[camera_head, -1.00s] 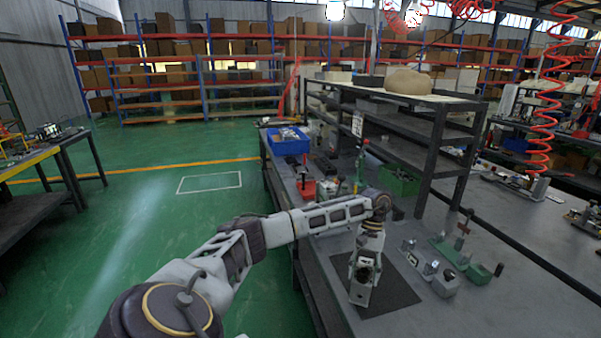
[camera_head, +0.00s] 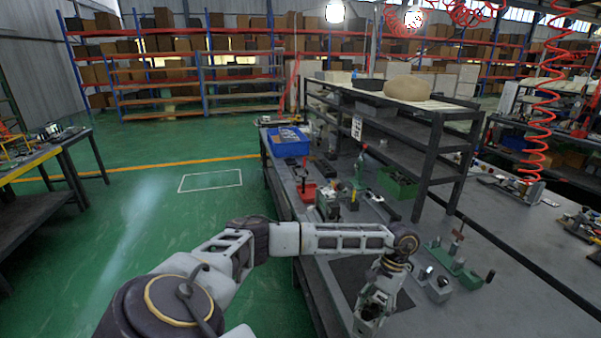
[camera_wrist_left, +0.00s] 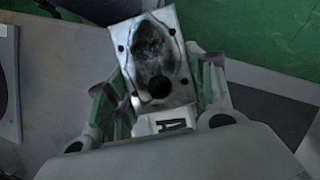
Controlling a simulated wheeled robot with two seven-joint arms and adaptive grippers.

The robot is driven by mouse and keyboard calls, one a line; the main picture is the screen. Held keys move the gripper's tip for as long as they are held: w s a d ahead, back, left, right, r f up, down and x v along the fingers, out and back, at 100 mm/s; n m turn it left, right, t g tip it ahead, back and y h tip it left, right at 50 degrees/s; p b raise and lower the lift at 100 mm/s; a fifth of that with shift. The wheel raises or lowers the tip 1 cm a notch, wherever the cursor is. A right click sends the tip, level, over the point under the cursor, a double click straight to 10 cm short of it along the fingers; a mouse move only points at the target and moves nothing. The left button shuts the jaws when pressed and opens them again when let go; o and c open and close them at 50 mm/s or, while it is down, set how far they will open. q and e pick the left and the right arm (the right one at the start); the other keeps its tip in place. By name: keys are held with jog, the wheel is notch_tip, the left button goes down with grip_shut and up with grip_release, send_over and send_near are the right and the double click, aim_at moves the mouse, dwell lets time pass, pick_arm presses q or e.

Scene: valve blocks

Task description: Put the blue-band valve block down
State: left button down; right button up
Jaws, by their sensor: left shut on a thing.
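My left gripper (camera_head: 368,312) is over the front part of the workbench (camera_head: 460,318), near the front edge of a dark mat (camera_head: 350,272). In the left wrist view the green-padded fingers of my left gripper (camera_wrist_left: 158,100) are shut on a pale metal valve block (camera_wrist_left: 153,55). The block has a dark oval recess, a round hole and small corner holes. A white label with the letter A shows at its near end. No blue band shows on the visible faces. I cannot tell whether its underside touches the bench. My right gripper is not in view.
A green fixture (camera_head: 455,262) with upright handles and a small grey block (camera_head: 439,290) stand right of my gripper. A blue bin (camera_head: 288,142), a red holder (camera_head: 306,190) and a green bin (camera_head: 397,184) are farther back. A dark shelf rack (camera_head: 425,150) stands behind.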

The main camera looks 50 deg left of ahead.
aim_at(383, 311)
pick_arm(q)
jog(key=shift+m, duration=0.4)
jog(key=shift+s+d+r+p, duration=0.15)
jog(key=shift+d+r+p, duration=0.5)
jog(key=shift+d+p, duration=0.1)
jog(key=shift+s+d+r+p, duration=0.1)
jog(key=shift+d+r+p, duration=0.55)
jog(key=shift+d, duration=0.1)
jog(key=d+r+p, duration=0.3)
jog(key=r+p, duration=0.2)
jog(key=shift+w+d+r+m+y, duration=0.2)
jog(key=shift+w+r+m+y, duration=0.1)
jog(key=shift+w+r, duration=0.1)
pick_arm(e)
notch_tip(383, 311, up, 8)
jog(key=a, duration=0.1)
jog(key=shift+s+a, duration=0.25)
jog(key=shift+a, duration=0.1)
pick_arm(q)
jog(key=shift+r, duration=0.15)
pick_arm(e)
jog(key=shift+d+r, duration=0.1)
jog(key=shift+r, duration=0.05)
pick_arm(q)
jog(key=shift+a, duration=0.1)
